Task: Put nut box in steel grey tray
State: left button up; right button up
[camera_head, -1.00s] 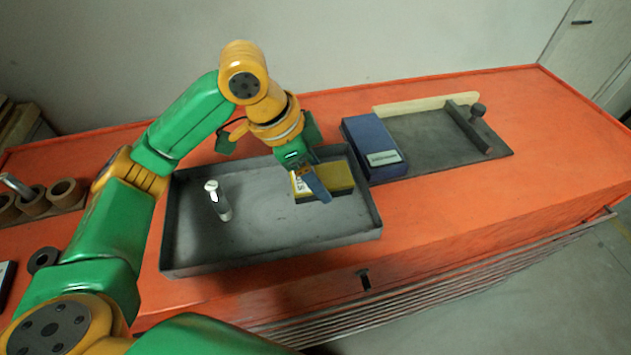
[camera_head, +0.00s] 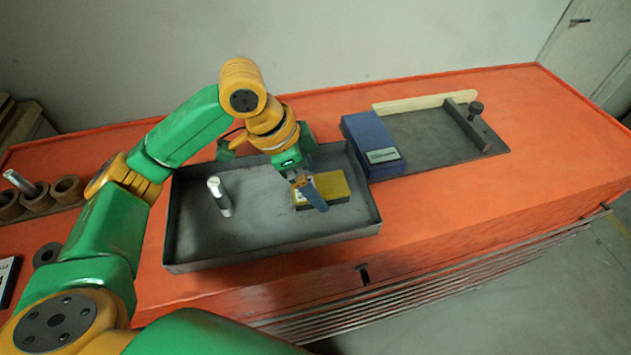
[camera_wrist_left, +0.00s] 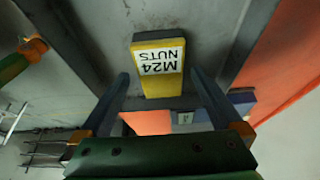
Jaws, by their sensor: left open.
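The nut box (camera_head: 333,187) is yellow with a dark lower part and a white label. It lies in the right part of the steel grey tray (camera_head: 272,243). In the left wrist view the nut box (camera_wrist_left: 158,66) shows its "M24 NUTS" label, and the tray floor (camera_wrist_left: 110,22) lies around it. My left gripper (camera_head: 308,188) is open above the tray. Its fingers show on either side of the box's near end in the wrist view, with visible gaps and no hold on it. My right gripper is not in view.
A blue box (camera_head: 371,146) stands just right of the tray, beside a dark plate (camera_head: 430,140) with a bar. Wooden rings (camera_head: 67,190) sit at the left. The orange bench top (camera_head: 540,135) is clear at the right.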

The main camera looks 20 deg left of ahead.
pick_arm(q)
jog(key=v, duration=1)
jog(key=shift+r, duration=0.3)
jog(key=shift+s+a+p, duration=0.1)
jog(key=shift+p, duration=0.2)
